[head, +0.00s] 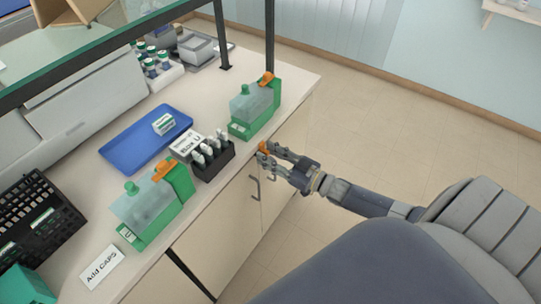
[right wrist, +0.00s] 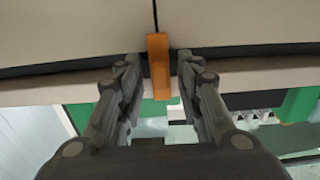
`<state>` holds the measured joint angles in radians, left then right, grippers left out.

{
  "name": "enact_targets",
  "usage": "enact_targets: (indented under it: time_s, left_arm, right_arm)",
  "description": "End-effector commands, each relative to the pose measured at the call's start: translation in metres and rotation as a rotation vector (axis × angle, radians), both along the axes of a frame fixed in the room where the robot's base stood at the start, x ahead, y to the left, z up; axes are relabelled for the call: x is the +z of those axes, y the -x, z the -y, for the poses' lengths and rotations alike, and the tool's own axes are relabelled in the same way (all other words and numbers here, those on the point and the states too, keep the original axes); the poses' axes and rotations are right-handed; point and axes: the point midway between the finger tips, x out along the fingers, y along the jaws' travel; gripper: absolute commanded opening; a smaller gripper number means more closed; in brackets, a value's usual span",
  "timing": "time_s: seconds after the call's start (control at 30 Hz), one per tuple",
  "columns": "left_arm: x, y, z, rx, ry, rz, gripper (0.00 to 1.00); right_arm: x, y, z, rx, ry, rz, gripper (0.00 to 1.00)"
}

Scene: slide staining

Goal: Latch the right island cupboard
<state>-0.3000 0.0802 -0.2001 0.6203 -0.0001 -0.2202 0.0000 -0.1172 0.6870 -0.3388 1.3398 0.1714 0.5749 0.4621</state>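The island cupboard (head: 222,228) has pale doors under the worktop, with two dark handles (head: 256,188) near their seam. The doors look closed. A small orange latch (head: 264,147) sits at the top of the seam, just below the worktop edge. In the right wrist view the latch (right wrist: 159,68) is an upright orange bar in line with the door seam. My right gripper (head: 268,154) is at the latch. Its fingers (right wrist: 158,62) are open, one on each side of the latch, with a gap to it on both sides. My left gripper is not in view.
The floor (head: 385,115) right of the island is clear.

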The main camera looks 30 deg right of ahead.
Motion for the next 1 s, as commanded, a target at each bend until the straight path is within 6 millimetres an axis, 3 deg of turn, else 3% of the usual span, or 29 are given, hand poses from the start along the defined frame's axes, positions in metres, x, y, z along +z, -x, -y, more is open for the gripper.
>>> enact_targets:
  time_s: [0.37, 0.8, 1.0]
  left_arm:
    - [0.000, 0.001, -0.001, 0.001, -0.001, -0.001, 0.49]
    - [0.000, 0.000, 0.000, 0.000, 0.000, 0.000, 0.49]
    - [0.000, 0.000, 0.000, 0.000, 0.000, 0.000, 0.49]
  right_arm:
    - [-0.003, 0.015, 0.006, -0.001, 0.003, -0.006, 0.33]
    - [-0.002, 0.086, 0.035, 0.001, 0.003, -0.006, 0.33]
    - [-0.002, 0.105, 0.043, 0.001, 0.000, -0.003, 0.33]
